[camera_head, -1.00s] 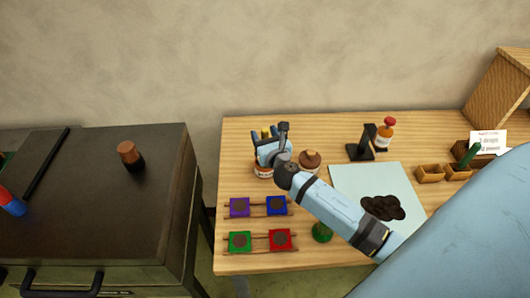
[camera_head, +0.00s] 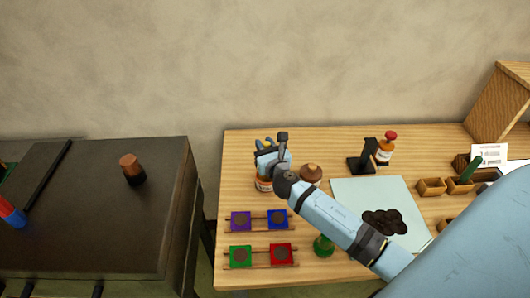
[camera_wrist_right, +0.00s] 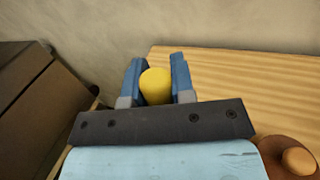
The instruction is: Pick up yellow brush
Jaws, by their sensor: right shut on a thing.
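The yellow brush (camera_wrist_right: 156,86) shows in the right wrist view as a rounded yellow end between two blue fingers. My right gripper (camera_head: 266,146) is at the back left of the wooden table, shut on the brush; its fingers also show in the right wrist view (camera_wrist_right: 157,82). In the head view the gripper mostly hides the brush. A white jar with a red-brown label (camera_head: 264,185) stands directly below the gripper. I cannot tell whether the brush's lower end is still inside the jar. My left gripper is not in view.
A brown knobbed pot (camera_head: 311,173) stands right of the jar. Colored tiles on wooden racks (camera_head: 259,231) lie in front. A pale sheet (camera_head: 350,198) with a dark pile, a black stand (camera_head: 363,158) and a red-capped bottle (camera_head: 385,148) are to the right. A dark cabinet (camera_head: 90,215) stands left.

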